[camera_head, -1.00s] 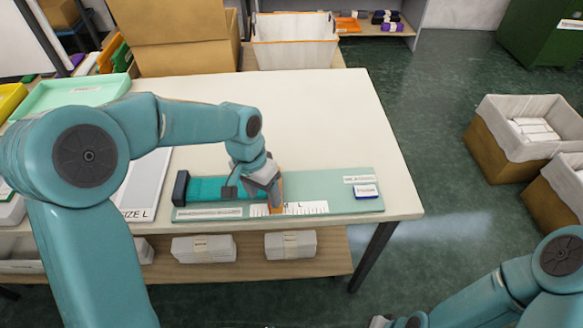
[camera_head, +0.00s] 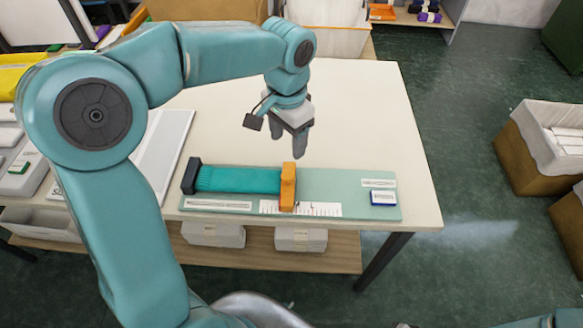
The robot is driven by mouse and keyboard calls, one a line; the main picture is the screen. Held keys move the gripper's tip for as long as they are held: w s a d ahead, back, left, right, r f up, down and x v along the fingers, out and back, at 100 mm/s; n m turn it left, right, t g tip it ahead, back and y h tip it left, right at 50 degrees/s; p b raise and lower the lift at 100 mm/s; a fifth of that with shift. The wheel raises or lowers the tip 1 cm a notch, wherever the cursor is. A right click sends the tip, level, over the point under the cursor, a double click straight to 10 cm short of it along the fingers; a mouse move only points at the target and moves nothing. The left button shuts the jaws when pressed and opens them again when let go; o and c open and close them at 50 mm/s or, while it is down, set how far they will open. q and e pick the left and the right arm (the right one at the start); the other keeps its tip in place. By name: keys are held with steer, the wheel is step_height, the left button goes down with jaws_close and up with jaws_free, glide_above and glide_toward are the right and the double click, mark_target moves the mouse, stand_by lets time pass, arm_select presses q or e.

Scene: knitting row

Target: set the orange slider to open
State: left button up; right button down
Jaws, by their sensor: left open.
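The orange slider (camera_head: 288,186) stands upright on a pale green board (camera_head: 345,185) near the table's front edge. It sits at the right end of a teal knitted strip (camera_head: 238,179), beside a white scale (camera_head: 300,208) at about the mark L. A dark block (camera_head: 191,175) is at the strip's left end. My left gripper (camera_head: 301,148) is open and empty, pointing down. It is raised above and behind the slider, apart from it. My right gripper is not visible.
A small blue and white box (camera_head: 383,198) and a label (camera_head: 378,183) are at the board's right end. A long white panel (camera_head: 163,150) lies left of the board. The white tabletop (camera_head: 370,110) behind the board is clear. Bins (camera_head: 540,150) stand on the floor at right.

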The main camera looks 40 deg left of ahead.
mark_target(288, 174)
arm_select(q)
step_height(288, 174, down, 12)
steer(key=shift+s+r, duration=0.1)
steer(key=shift+r, duration=0.15)
